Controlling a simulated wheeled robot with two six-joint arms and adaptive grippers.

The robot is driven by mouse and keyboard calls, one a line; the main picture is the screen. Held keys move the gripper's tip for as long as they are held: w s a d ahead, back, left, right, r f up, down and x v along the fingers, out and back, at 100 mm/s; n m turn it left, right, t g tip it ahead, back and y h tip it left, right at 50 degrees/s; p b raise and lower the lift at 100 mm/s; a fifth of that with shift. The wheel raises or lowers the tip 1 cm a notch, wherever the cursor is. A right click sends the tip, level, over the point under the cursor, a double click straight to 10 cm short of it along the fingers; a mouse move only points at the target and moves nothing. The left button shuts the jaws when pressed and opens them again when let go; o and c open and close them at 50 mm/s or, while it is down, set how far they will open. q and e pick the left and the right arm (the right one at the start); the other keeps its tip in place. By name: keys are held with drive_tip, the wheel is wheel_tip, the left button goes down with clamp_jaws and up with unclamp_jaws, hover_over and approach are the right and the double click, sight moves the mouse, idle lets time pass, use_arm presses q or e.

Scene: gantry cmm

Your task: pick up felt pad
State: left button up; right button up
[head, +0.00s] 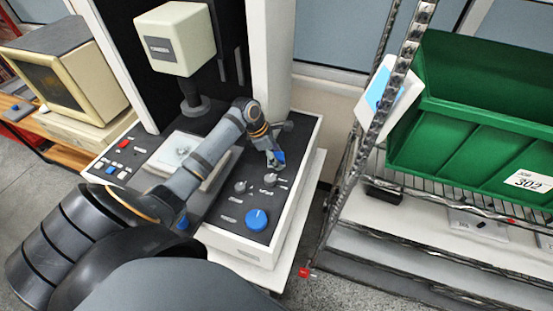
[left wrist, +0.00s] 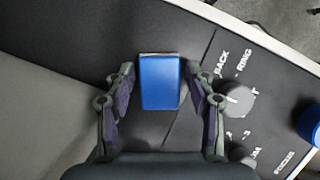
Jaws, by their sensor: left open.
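A blue rectangular block, which I take to be the felt pad (left wrist: 160,82), lies on the dark panel of the machine in the left wrist view. A pale edge shows along its far end. In the head view the felt pad (head: 281,156) shows as a small blue patch, partly hidden by the gripper. My left gripper (head: 275,162) is open over the panel's right part. In the left wrist view its fingers (left wrist: 160,73) stand on either side of the pad, with a small gap at each side. My right gripper is not in view.
Knobs (left wrist: 238,98) with printed labels stand just right of the gripper. A large blue knob (head: 257,219) sits nearer on the panel. The machine's pale head (head: 176,38) hangs behind my arm. A wire rack with a green bin (head: 470,125) stands at the right.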

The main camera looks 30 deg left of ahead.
sight(279, 157)
use_arm(q)
drive_tip(key=c, duration=0.9)
drive_tip(key=shift+r, duration=0.1)
drive_tip(key=shift+a+r, duration=0.1)
drive_tip(key=shift+r, duration=0.4)
drive_tip(key=r, duration=0.1)
drive_tip(key=r+b, duration=0.1)
drive_tip(key=shift+s+r, duration=0.3)
drive_tip(key=shift+r, duration=0.05)
drive_tip(key=s+d+r+p, duration=0.1)
drive_tip(key=s+r+p, duration=0.8)
drive_tip(key=s+p, duration=0.4)
drive_tip(key=shift+s+d+r, duration=0.15)
drive_tip(key=shift+d, duration=0.25)
drive_tip(key=shift+s, duration=0.1)
